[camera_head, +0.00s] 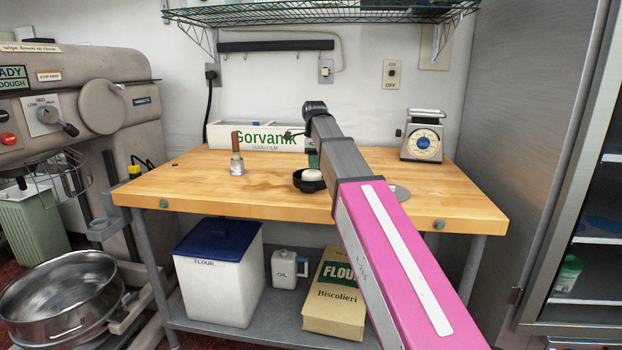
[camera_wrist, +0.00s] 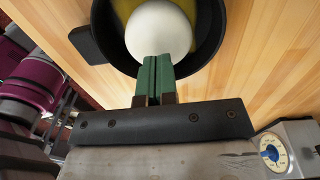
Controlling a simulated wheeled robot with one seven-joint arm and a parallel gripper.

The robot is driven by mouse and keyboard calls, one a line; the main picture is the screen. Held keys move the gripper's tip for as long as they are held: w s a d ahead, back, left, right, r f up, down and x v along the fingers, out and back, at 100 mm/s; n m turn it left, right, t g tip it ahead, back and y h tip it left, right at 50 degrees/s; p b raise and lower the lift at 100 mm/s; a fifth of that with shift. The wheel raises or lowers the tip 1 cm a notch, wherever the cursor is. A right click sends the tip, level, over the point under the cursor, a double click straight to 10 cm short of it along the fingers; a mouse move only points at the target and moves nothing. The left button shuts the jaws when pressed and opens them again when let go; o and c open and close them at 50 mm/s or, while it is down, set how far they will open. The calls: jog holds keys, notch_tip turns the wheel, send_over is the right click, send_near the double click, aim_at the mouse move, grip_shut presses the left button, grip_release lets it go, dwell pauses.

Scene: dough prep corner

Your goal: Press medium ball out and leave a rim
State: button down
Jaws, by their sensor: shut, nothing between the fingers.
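A smooth white dough ball (camera_wrist: 158,32) sits in a small black pan (camera_wrist: 207,40) with a short handle. In the head view the dough ball (camera_head: 312,174) and the pan (camera_head: 306,186) are on the wooden table, partly hidden by my arm. My gripper (camera_wrist: 157,60) is shut and empty, its green fingertips together over the near edge of the dough ball. The ball looks round and unflattened. I cannot tell whether the fingertips touch it.
The wooden table (camera_head: 200,187) also holds a wooden-handled metal tool (camera_head: 237,160), a white Gorvanik film box (camera_head: 257,137) and a dial scale (camera_head: 424,138). A round metal disc (camera_head: 400,193) lies partly behind my arm. The table's left front is clear.

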jog(key=shift+f, duration=0.45)
jog(key=shift+f, duration=0.15)
jog(key=shift+f, duration=0.45)
dwell(1.9)
jog(key=shift+r, duration=0.15)
dwell(0.6)
jog(key=shift+r, duration=1.35)
jog(key=shift+w+a+r, duration=0.35)
jog(key=shift+w+r, duration=0.15)
jog(key=shift+f, duration=0.25)
